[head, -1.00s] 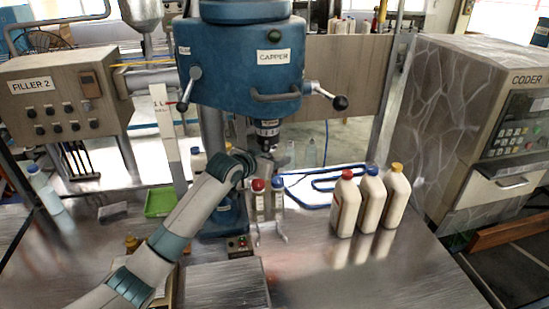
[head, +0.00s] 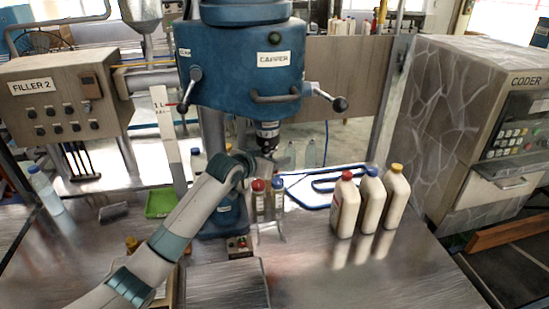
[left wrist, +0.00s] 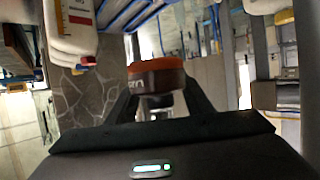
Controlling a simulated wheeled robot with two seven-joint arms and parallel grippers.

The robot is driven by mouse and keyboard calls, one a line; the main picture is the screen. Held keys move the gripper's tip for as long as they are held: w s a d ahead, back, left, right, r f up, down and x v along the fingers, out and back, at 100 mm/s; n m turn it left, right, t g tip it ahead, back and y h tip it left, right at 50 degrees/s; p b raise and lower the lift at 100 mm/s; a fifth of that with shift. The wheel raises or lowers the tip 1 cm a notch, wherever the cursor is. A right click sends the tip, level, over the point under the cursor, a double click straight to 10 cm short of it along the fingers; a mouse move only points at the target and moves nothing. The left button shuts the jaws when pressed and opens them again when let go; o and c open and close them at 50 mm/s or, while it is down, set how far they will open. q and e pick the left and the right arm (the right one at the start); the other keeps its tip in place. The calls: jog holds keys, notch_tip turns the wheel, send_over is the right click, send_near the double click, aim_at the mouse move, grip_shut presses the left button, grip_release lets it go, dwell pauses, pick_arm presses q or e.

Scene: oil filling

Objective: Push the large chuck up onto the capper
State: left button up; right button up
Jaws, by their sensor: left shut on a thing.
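The blue capper (head: 240,75) stands at the middle back of the head view, with its dark, silver-banded spindle end (head: 267,130) pointing down. My left gripper (head: 264,160) is just under that end, partly hidden by my own arm. In the left wrist view, my gripper (left wrist: 157,100) is shut on the large chuck (left wrist: 157,82), a dark round piece with an orange-red rim and pale lettering. The head view does not show clearly whether the chuck touches the capper.
Several cream bottles (head: 345,208) stand to the right. A green tray (head: 160,202) and a small control box (head: 239,247) are nearby. The front right of the table is clear.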

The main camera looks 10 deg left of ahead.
pick_arm(q)
jog(key=shift+r, duration=0.1)
dwell(0.4)
dwell(0.3)
jog(key=o, duration=1.4)
jog(key=shift+s, duration=0.15)
jog(key=shift+s+a+r, duration=0.15)
jog(key=shift+s+a, duration=0.1)
jog(key=shift+s, duration=0.2)
jog(key=b+v, duration=0.4)
jog(key=v, duration=1.2)
jog(key=shift+s+b, duration=0.1)
jog(key=shift+b, duration=0.3)
